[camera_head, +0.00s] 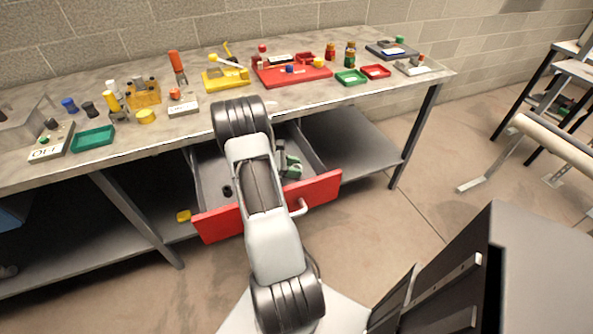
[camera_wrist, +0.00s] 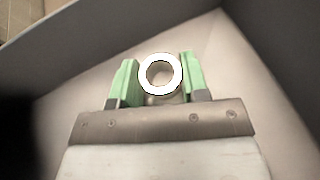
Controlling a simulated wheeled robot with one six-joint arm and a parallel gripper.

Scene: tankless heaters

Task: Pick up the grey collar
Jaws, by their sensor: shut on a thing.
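The grey collar (camera_wrist: 142,75) is a pale ring with a round hole, seen in the wrist view between the two green fingers of my gripper (camera_wrist: 160,80). My gripper is shut on it, one finger on each side, with the hole facing the camera. In the head view my gripper (camera_head: 291,166) is low inside the open drawer with the red front (camera_head: 322,190). The collar cannot be made out there.
A small dark item (camera_head: 227,191) lies in the drawer's left part. Drawer walls stand close around my gripper. The workbench (camera_head: 210,110) above holds trays, bottles and tools. A yellow piece (camera_head: 183,216) sits left of the drawer.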

